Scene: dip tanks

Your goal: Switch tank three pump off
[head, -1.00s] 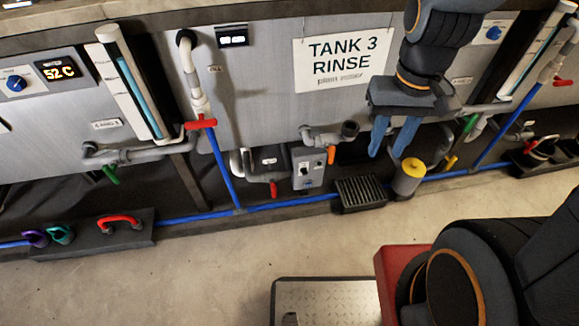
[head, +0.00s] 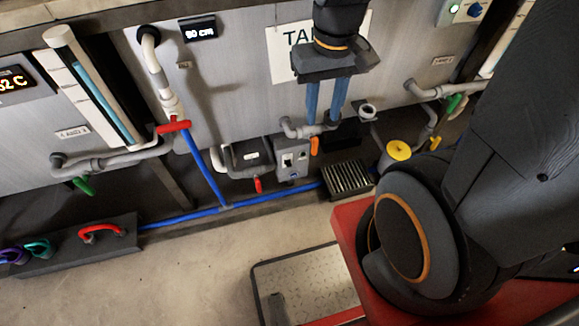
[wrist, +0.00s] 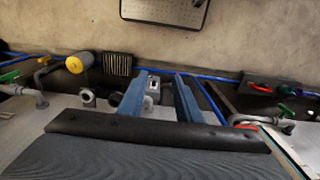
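The fingers also show in the wrist view (wrist: 159,78).
A black-ribbed grate (head: 347,178) and yellow-capped cylinder (head: 399,150) stand farther right. A blue pipe (head: 270,196) runs along the floor. A red-handled valve (head: 174,127) is left.

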